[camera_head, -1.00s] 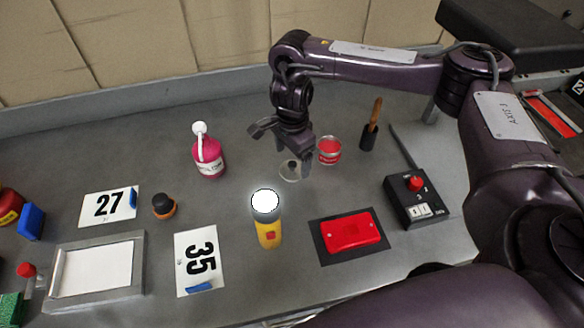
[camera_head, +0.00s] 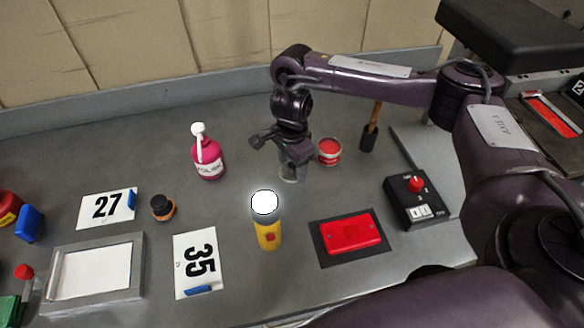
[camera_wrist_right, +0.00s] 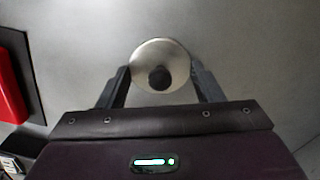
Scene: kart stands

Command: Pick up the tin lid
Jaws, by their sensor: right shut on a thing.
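The tin lid (camera_wrist_right: 145,52) is a round, shiny metal disc with a dark knob in the middle. In the right wrist view it lies between the two fingers of my right gripper (camera_wrist_right: 160,76), which is shut on it. In the head view the right gripper (camera_head: 293,164) points down at the grey worktop and mostly hides the lid (camera_head: 288,178), whose pale edge shows below the fingers. The lid is at or very near the worktop. A red open tin (camera_head: 329,152) stands just right of the gripper. My left gripper is not in view.
A yellow torch (camera_head: 268,236), a red case (camera_head: 350,233) and a black switch box (camera_head: 412,208) lie in front. The worktop between bottle and gripper is clear.

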